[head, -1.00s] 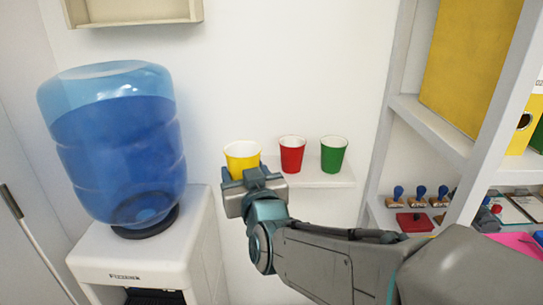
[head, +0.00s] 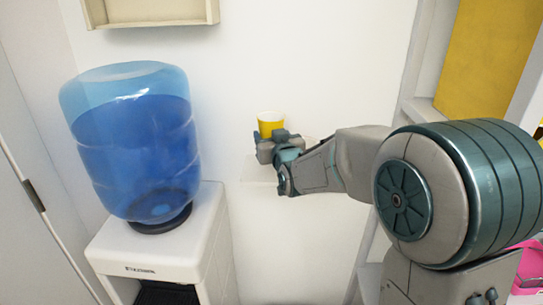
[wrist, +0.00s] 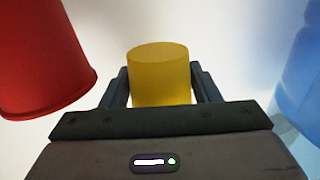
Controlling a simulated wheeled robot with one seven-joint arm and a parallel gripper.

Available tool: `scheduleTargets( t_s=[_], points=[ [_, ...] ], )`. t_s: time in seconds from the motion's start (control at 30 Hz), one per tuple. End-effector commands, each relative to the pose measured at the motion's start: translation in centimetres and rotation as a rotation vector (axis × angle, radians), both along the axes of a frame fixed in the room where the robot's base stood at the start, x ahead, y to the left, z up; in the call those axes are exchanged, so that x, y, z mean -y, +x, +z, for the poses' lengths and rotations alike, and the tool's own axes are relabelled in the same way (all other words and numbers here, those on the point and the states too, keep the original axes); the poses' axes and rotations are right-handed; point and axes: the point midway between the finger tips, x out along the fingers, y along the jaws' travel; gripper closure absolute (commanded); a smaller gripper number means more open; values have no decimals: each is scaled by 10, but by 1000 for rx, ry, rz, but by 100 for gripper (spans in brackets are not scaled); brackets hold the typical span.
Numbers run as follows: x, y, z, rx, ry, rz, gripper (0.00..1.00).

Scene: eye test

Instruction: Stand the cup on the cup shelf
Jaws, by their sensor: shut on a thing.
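The yellow cup (head: 270,124) is upright, rim up, in the head view. My gripper (head: 277,146) is shut on it, with a finger on each side in the wrist view, where the cup (wrist: 160,75) shows between them. The white wall shelf (head: 256,180) is beneath and behind my gripper, largely hidden by it and my arm. I cannot tell whether the cup touches the shelf. A red cup (wrist: 40,55) is close beside the held cup in the wrist view; the head view does not show it.
A water dispenser (head: 205,230) with a large blue bottle (head: 135,150) stands to the left; the bottle also shows in the wrist view (wrist: 302,90). A beige wall box (head: 155,14) hangs above. A shelving unit with a yellow binder (head: 485,60) is at the right.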

Motion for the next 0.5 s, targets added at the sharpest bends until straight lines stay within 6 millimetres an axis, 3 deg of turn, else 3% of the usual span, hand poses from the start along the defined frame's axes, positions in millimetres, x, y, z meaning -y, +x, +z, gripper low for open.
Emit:
scheduleTargets(
  t_s=[0.5],
  points=[
    [0,1,-50,-4,-1,0,65]
  ],
)
